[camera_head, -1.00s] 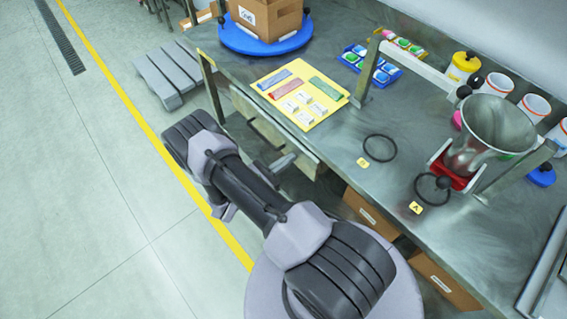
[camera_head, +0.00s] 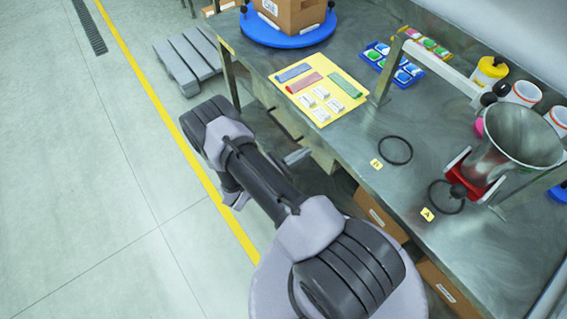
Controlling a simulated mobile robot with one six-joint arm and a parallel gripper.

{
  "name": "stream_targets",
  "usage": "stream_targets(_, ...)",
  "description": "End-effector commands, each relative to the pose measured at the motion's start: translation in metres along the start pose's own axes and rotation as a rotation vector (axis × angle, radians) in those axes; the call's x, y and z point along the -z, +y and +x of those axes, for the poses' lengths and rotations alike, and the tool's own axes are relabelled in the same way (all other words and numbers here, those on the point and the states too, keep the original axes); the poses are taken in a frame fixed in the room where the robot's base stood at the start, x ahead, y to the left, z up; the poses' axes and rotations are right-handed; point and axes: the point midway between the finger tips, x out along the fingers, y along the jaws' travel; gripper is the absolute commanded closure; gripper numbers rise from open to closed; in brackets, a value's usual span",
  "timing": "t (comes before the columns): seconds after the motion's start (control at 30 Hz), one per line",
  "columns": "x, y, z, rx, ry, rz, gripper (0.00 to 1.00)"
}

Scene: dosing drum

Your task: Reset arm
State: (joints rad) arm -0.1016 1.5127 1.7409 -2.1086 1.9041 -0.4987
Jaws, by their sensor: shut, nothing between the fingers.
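My arm (camera_head: 262,172) reaches from its round base at the bottom centre up and left, over the floor in front of the steel bench. Its elbow is at the upper left, beside the bench's front corner. The forearm folds back beneath the upper arm and is mostly hidden. I cannot make out my gripper or its fingers. A small grey part (camera_head: 298,156) shows between the arm and the bench front; I cannot tell what it belongs to.
The steel bench (camera_head: 350,205) bears a yellow sheet (camera_head: 350,82), a blue turntable (camera_head: 275,36) with a carton (camera_head: 290,12), black rings (camera_head: 396,150), and a metal drum (camera_head: 522,140) in a red holder. A grey pallet (camera_head: 188,60) lies on the floor. The left floor is clear.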

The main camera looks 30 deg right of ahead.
Motion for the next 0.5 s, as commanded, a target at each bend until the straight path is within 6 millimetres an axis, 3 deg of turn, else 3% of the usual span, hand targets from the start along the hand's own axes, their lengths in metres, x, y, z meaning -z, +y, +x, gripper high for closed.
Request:
stream_targets(0.3,-0.002,-0.002,-0.085,-0.006,0.000,-0.003,1.00)
stream_targets(0.5,0.000,-0.003,-0.114,-0.002,0.000,-0.005,1.00)
